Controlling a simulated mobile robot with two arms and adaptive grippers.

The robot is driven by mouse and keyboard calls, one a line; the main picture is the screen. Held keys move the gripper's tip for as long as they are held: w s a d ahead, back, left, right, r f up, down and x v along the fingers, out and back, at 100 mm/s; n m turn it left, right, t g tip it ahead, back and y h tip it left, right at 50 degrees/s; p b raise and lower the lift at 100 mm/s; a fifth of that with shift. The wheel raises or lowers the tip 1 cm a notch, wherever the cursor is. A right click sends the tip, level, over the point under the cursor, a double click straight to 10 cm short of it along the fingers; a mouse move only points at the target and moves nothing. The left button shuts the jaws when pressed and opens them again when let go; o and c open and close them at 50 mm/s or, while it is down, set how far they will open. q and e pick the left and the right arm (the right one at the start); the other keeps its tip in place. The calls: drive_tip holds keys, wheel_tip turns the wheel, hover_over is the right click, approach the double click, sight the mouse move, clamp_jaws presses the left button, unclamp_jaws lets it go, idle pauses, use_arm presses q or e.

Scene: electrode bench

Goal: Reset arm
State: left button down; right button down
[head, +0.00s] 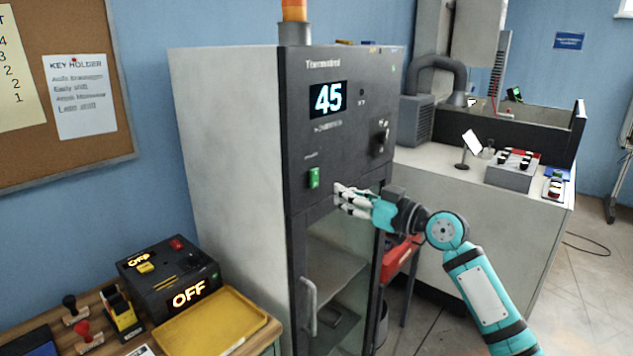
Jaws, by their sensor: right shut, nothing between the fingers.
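My right gripper (341,196) is at the front of the grey cabinet (228,170), just above its glass door (335,265). Its light fingers are shut with nothing between them. They are close to the dark front panel; I cannot tell whether they touch it. My right arm (480,285) comes in from the lower right. The panel carries a display (328,98) reading 45, a lit green switch (314,178) and a black knob (381,137). The door looks closed, with a light handle (309,305). My left gripper is not in view.
At lower left, a wooden table bears a yellow tray (212,325), a black box (168,275) with OFF displays, and stamps (86,338). At right, a white bench (480,200) holds a control box (510,170) and a small screen (472,142). Open floor (590,290) lies at lower right.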

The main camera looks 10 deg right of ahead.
drive_tip(key=shift+v, duration=0.85)
